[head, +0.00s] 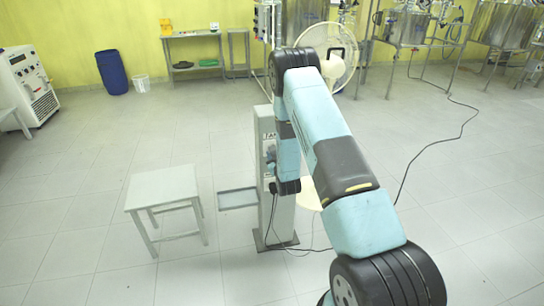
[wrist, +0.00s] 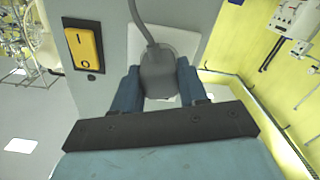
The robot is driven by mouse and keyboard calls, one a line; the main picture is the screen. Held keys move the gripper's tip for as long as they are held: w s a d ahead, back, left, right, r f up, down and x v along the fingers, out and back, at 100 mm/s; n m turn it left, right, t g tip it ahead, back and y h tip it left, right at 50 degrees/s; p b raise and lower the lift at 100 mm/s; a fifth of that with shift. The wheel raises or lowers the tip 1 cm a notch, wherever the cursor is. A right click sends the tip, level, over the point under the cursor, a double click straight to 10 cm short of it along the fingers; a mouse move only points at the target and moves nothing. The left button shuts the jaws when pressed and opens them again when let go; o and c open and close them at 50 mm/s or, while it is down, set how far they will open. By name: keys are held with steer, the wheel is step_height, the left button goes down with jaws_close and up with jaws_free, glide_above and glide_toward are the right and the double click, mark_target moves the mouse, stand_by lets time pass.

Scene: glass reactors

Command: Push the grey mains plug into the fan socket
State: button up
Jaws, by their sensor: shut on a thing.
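In the wrist view my gripper (wrist: 160,90) is shut on the grey mains plug (wrist: 158,73), with one blue finger on each side of it. The plug's grey cord leaves from its top and runs up out of the picture. Directly behind the plug is a white socket plate (wrist: 190,47) on a grey panel. The plug covers the middle of the plate, and I cannot tell whether it touches the socket or how deep it sits. In the head view my arm hides much of the grey post (head: 282,222), and the plug cannot be made out.
A yellow rocker switch (wrist: 85,48) is on the panel left of the socket. In the head view a white fan (head: 328,52) stands behind my arm. A grey stool (head: 163,190) stands left of the post. A black cable (head: 415,160) crosses the floor at right.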

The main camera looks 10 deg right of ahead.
steer(key=shift+w+r, duration=0.1)
steer(key=shift+w, duration=0.1)
stand_by(0.4)
steer(key=shift+w, duration=0.1)
jaws_close()
steer(key=shift+w+r, duration=0.1)
steer(key=shift+r, duration=0.05)
steer(key=o, duration=1.2)
jaws_free()
steer(key=shift+f, duration=0.2)
steer(key=shift+o, duration=0.2)
steer(key=shift+f, duration=0.1)
steer(key=s, duration=0.9)
steer(key=shift+s, duration=0.15)
stand_by(0.4)
